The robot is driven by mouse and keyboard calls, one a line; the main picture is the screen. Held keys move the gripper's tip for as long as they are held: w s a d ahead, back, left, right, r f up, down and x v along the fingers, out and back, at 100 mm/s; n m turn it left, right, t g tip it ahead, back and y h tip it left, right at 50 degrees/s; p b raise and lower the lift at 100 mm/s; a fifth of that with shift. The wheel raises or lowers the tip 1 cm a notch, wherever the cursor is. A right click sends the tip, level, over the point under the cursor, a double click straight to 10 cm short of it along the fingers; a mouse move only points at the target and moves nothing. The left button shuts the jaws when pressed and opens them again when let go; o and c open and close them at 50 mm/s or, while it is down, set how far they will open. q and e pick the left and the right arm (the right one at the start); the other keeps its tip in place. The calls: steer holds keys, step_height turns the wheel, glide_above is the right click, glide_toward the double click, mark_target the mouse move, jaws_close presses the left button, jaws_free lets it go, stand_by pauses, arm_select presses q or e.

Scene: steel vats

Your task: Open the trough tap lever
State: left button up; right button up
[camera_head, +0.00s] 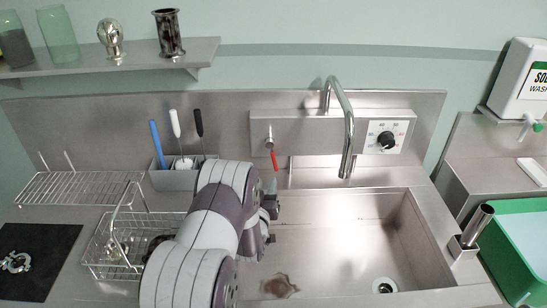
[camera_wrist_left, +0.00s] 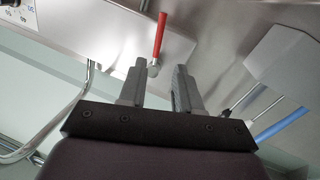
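The trough tap lever (camera_head: 273,160) is a thin red handle hanging down from a valve on the steel wall panel. It also shows in the left wrist view (camera_wrist_left: 160,35), its silver end lying in line with the gap between my fingertips. My left gripper (camera_head: 272,188) is just below the lever in the head view, over the back left of the trough (camera_head: 340,240). In the left wrist view my left gripper (camera_wrist_left: 157,75) is open, with nothing clearly held. Whether a finger touches the lever I cannot tell. The curved spout (camera_head: 348,130) stands to the right. My right gripper is not in view.
A grey holder (camera_head: 172,180) with blue, white and black handled tools stands left of the lever. A wire basket (camera_head: 105,250) is left of my arm. A temperature dial (camera_head: 386,140) sits right of the spout. A shelf (camera_head: 120,58) is above left.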

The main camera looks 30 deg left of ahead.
mark_target(273, 160)
arm_select(q)
steer(key=p+x, duration=0.2)
steer(key=x, duration=0.9)
steer(key=shift+w+a, duration=0.1)
steer(key=shift+w, duration=0.6)
jaws_close()
